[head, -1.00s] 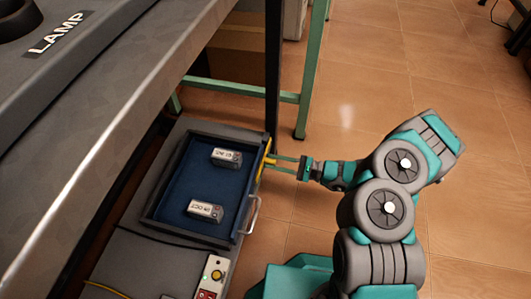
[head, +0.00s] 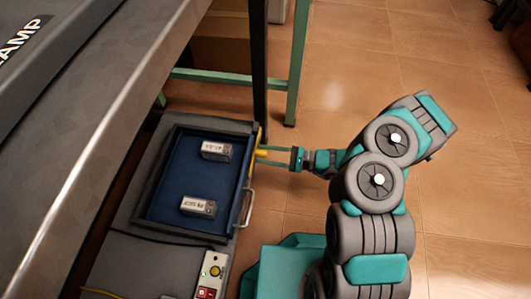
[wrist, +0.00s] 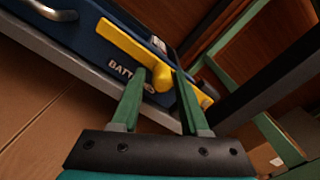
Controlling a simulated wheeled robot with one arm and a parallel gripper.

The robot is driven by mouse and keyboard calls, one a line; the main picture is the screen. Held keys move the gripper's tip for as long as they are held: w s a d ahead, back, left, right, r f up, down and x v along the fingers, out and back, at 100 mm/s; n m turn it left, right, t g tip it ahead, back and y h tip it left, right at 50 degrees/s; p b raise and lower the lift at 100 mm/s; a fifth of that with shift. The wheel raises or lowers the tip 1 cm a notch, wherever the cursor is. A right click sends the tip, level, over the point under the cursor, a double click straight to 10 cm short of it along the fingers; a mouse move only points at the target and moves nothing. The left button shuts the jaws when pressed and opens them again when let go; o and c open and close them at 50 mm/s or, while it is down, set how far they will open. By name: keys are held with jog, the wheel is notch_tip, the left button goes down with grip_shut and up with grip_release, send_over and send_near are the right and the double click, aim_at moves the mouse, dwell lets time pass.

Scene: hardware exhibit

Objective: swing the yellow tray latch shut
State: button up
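The yellow latch (wrist: 134,50) is on the dark blue front of the tray; in the wrist view its arm slants from upper left to a round knob-like end. It also shows as a small yellow piece at the tray's right edge in the head view (head: 260,152). My gripper (wrist: 160,76) has its two green fingers apart, one on each side of that end; I cannot tell whether they touch it. It also shows in the head view (head: 258,155), at the tray's front edge. The blue tray (head: 168,190) holds two labelled batteries.
A metal pull handle (head: 247,208) sticks out from the tray front, nearer than the latch. A control box with buttons (head: 211,272) stands below the tray. A dark post (head: 258,70) and a green table leg (head: 298,60) rise behind my gripper.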

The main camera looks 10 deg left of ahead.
jog(key=shift+o, duration=0.8)
jog(key=d+p, duration=0.1)
jog(key=d, duration=0.6)
jog(key=shift+s+d, duration=0.3)
jog(key=shift+d, duration=0.1)
jog(key=shift+r, duration=0.1)
